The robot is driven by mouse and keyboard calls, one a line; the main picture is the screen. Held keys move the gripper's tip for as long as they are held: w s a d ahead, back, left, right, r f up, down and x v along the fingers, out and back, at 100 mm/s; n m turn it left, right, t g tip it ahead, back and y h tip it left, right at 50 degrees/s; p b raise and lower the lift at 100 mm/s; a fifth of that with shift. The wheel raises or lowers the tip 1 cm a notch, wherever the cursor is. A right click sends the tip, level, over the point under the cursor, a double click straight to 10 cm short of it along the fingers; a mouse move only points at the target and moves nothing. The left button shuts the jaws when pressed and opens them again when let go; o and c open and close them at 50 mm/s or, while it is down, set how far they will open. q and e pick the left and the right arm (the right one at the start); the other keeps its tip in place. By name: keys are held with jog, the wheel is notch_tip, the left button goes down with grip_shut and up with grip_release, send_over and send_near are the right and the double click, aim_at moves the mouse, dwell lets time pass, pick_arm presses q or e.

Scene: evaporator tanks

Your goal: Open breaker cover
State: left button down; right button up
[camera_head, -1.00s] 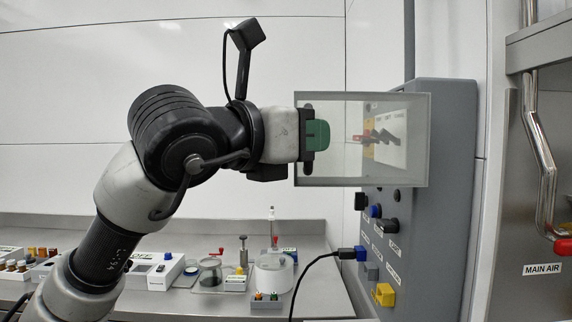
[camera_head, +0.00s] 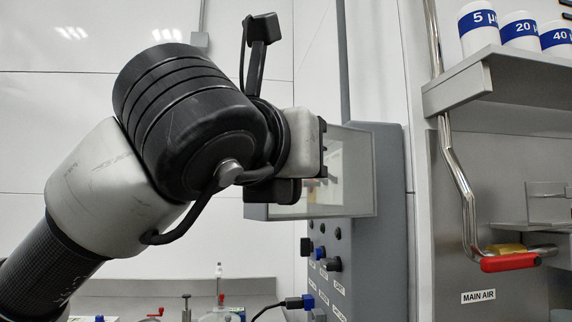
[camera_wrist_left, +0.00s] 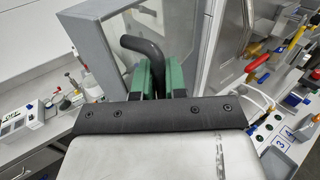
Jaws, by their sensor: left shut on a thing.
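The breaker cover (camera_head: 352,205) is a clear box with grey edges on the front of the grey panel (camera_head: 372,255). My left wrist hides part of it in the head view. In the left wrist view the cover's clear face (camera_wrist_left: 192,40) and a dark curved handle (camera_wrist_left: 142,47) show. My left gripper (camera_wrist_left: 160,78), with green fingers, is shut on the handle. Its fingertips are hidden behind the wrist in the head view. How far the cover is open is hard to tell. My right gripper is not in view.
Knobs (camera_head: 331,264) and a plugged cable (camera_head: 296,303) are on the panel below the cover. A steel pipe with a red handle (camera_head: 510,262) and a shelf with white bottles (camera_head: 478,25) stand at right. A bench with small lab items lies at lower left.

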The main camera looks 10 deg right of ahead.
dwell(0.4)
pick_arm(q)
jog(key=c, duration=1.2)
grip_release()
jog(key=shift+d, duration=0.1)
jog(key=shift+s, duration=0.1)
jog(key=b+v, duration=0.2)
jog(key=v, duration=0.8)
jog(key=shift+s+a, duration=0.25)
jog(key=shift+a, duration=0.05)
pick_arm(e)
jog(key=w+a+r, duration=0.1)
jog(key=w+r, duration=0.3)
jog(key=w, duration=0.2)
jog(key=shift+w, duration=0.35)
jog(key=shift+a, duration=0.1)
